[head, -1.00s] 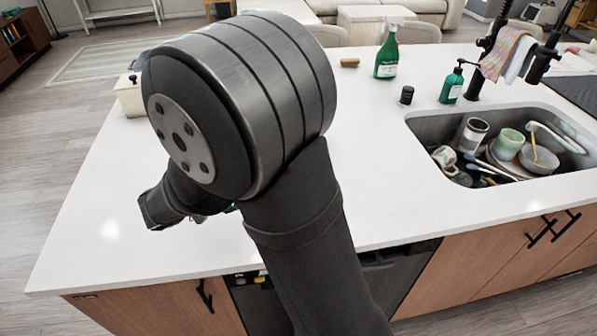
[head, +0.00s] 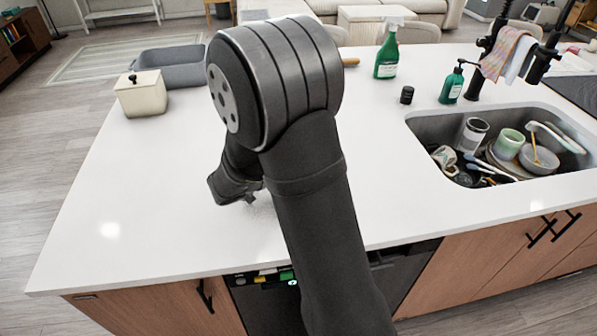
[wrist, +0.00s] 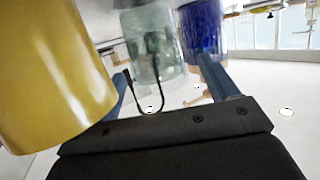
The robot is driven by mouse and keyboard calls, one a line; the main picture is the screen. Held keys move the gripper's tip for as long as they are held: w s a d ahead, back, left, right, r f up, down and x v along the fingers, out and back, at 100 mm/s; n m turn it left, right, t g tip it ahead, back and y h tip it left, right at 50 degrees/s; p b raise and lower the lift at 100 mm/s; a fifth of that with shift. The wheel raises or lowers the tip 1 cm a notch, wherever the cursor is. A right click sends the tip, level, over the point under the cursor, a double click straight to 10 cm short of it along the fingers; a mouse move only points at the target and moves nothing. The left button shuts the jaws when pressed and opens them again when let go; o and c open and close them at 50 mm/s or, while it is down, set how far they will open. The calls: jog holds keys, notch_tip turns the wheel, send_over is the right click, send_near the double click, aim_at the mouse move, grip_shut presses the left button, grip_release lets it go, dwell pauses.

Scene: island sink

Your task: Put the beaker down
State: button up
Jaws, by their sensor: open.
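A thin dark loop shows in front of the glass. I cannot tell whether either finger touches it.
A yellow cylinder (wrist: 50,70) is close on the left of the wrist view; a blue glass (wrist: 202,35) is behind right. The counter (head: 120,190) is clear at left. A cream lidded box (head: 141,95), grey basin (head: 175,70), green bottles (head: 387,58) and filled sink (head: 440,125) surround it.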

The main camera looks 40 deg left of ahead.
jog(key=shift+x, duration=0.85)
jog(key=shift+c, duration=0.2)
jog(key=c, duration=1.1)
jog(key=shift+r, duration=0.25)
jog(key=shift+w+d+r, duration=0.45)
jog(key=shift+d+r, duration=1.3)
jog(key=shift+d, duration=0.1)
jog(key=shift+w+d+r, duration=0.4)
jog(key=shift+d+r, duration=1.35)
jog(key=shift+d, duration=0.15)
jog(key=shift+w+d+r, duration=0.45)
jog(key=shift+d+r, duration=1.3)
jog(key=shift+d, duration=0.1)
jog(key=shift+d, duration=0.1)
